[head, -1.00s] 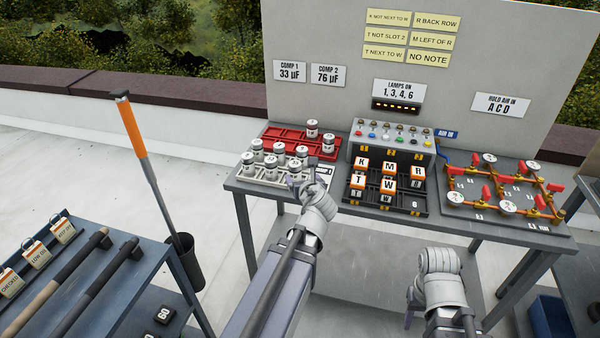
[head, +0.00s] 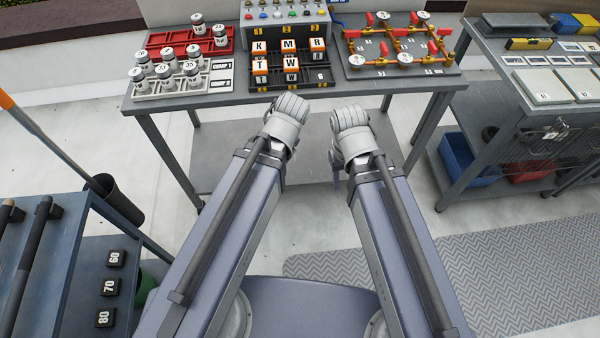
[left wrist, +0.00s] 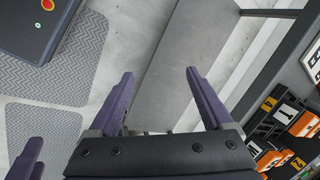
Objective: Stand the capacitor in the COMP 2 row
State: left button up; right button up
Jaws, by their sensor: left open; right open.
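Several white cylindrical capacitors (head: 142,58) stand upright in a pale tray (head: 205,86) at the table's left end, its rows labelled COMP 1 (head: 222,64) and COMP 2 (head: 222,82). Their exact rows are hard to tell. Two more capacitors (head: 219,34) stand in the red tray (head: 160,40) behind. My left gripper (left wrist: 159,73) is open and empty in the left wrist view; in the head view its wrist hides it. My right gripper (head: 337,178) is open, mostly hidden below its wrist. Both are in front of the table, apart from the capacitors.
A black rack of lettered blocks (head: 290,78) and a board of red-handled valves (head: 400,62) share the table (head: 165,110). A side bench (head: 480,60) stands at right, a blue cart (head: 55,190) at left. Floor between them is clear.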

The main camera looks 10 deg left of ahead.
pick_arm(q)
jog(key=s+d+f+n+g+h, duration=0.1)
jog(key=s+d+n+g, duration=0.1)
jog(key=s+d+n, duration=0.3)
jog(key=shift+s+d+g+h, duration=0.3)
jog(key=shift+s+d+g, duration=0.1)
jog(key=shift+s+d, duration=0.75)
jog(key=shift+w, duration=0.1)
notch_tip(320, 180, up, 5)
jog(key=p, duration=0.5)
jog(key=shift+r, duration=0.15)
